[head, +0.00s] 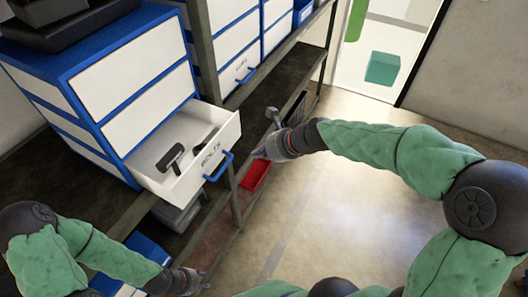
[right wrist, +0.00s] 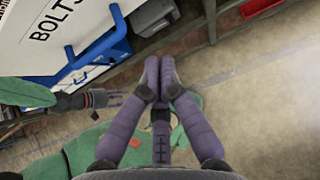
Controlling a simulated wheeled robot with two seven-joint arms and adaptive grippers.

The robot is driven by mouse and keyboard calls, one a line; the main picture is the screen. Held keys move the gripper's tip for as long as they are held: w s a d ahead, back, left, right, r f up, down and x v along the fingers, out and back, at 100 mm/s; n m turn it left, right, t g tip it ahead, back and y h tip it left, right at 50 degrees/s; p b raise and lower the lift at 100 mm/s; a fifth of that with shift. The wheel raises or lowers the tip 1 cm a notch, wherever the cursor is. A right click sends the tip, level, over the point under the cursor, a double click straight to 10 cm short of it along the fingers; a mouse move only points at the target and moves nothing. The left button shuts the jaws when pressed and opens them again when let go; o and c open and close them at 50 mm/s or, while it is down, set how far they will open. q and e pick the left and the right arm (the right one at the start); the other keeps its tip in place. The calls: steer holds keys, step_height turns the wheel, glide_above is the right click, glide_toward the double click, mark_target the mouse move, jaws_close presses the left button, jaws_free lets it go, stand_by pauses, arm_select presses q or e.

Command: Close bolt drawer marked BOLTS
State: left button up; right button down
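The white drawer marked BOLTS (head: 160,176) is pulled out of a blue-and-white cabinet (head: 115,85). Its blue handle (head: 219,166) is on the front panel, and the handle also shows in the right wrist view (right wrist: 95,52). Dark tools (head: 175,157) lie inside the drawer. My left gripper (head: 198,279) is low, below the drawer front, and looks open and empty.
The cabinet stands on a dark shelf (head: 265,100) with metal posts. A second blue-and-white cabinet (head: 235,45) stands further back. A red tray (head: 257,175) and grey bins (head: 180,212) are on the lower level. The floor (head: 330,200) to the right is clear.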

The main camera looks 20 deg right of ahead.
mark_target(207, 138)
steer(key=w+a+f, duration=0.3)
steer(key=w+a, duration=0.2)
steer(key=w, duration=0.1)
steer(key=shift+f+b, duration=0.35)
steer(key=shift+b, duration=0.05)
steer(key=shift+w, duration=0.2)
steer(key=w+a+p, duration=0.2)
steer(key=w, duration=0.1)
steer(key=w+a+p, duration=0.4)
steer(key=w, duration=0.1)
steer(key=shift+w+a+r, duration=0.15)
steer(key=shift+w+a, duration=0.15)
steer(key=shift+a, duration=0.1)
steer(key=w+a, duration=0.1)
steer(key=w+a+p, duration=0.1)
steer(key=w, duration=0.1)
steer(key=shift+w+a+p, duration=0.2)
steer(key=shift+a+p, duration=0.1)
steer(key=shift+w+a, duration=0.35)
steer(key=shift+w, duration=0.1)
steer(key=shift+d, duration=0.15)
